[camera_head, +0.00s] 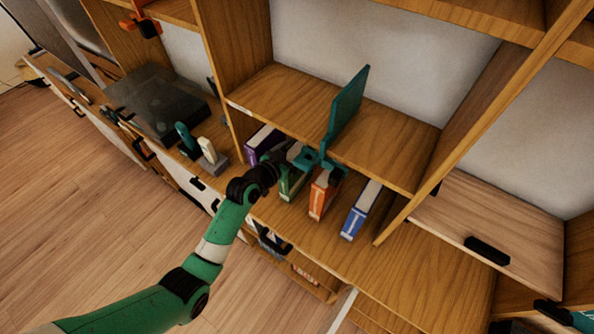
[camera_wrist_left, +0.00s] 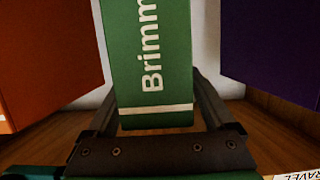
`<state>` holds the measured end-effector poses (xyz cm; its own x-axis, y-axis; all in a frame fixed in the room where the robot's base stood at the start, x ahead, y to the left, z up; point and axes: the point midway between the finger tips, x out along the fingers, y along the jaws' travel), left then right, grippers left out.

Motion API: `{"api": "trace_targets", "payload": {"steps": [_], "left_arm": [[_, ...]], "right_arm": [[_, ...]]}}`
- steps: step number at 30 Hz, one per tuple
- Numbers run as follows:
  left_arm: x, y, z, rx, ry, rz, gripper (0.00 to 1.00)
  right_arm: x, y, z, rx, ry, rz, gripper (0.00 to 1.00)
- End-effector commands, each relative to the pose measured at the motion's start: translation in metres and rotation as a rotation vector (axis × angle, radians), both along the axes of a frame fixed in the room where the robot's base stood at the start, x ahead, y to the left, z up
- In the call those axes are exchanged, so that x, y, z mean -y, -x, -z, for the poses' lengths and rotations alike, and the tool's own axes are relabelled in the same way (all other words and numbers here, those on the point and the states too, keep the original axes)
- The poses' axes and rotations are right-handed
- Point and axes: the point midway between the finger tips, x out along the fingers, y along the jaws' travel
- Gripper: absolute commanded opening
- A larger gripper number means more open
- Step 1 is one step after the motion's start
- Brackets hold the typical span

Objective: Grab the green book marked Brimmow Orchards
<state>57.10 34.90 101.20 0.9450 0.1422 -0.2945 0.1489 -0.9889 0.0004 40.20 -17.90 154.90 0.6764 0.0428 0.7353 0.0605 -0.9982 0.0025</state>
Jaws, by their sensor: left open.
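The green book (camera_head: 291,184) stands upright on the lower shelf between a purple book (camera_head: 262,142) and an orange book (camera_head: 322,196). In the left wrist view its green spine (camera_wrist_left: 150,65) shows the white letters "Brimm"; the rest of the title is cut off. My left gripper (camera_head: 299,163) is at the green book and partly hides it in the head view. Its jaws are open, one finger on each side of the spine in the wrist view. I cannot tell if they touch it. My right gripper is not in view.
A blue book (camera_head: 361,209) stands right of the orange one. A teal upright panel (camera_head: 346,105) rises beside my gripper. A dark glassy box (camera_head: 157,100) sits to the left. The shelf right of the blue book is bare.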

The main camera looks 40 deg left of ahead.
Motion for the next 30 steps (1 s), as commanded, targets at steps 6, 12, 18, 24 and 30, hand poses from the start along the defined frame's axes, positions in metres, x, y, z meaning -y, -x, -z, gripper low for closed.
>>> {"api": "trace_targets", "payload": {"steps": [6,12,18,24,30], "left_arm": [[0.0,-0.0017,0.0001,0.0,-0.001,0.0,0.88],[-0.0001,-0.0014,0.0002,-0.001,0.0,0.0,0.53],[-0.0001,-0.0013,0.0002,-0.001,-0.001,0.0,0.17],[-0.0001,-0.0013,0.0003,-0.001,0.0,0.0,0.0],[-0.0004,-0.002,-0.0024,0.006,-0.002,-0.001,0.0]], "right_arm": [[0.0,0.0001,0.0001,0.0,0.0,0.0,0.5],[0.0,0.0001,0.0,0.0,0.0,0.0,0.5],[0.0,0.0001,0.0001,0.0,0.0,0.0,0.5],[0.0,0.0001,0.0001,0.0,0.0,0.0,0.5],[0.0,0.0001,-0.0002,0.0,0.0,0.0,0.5]]}}
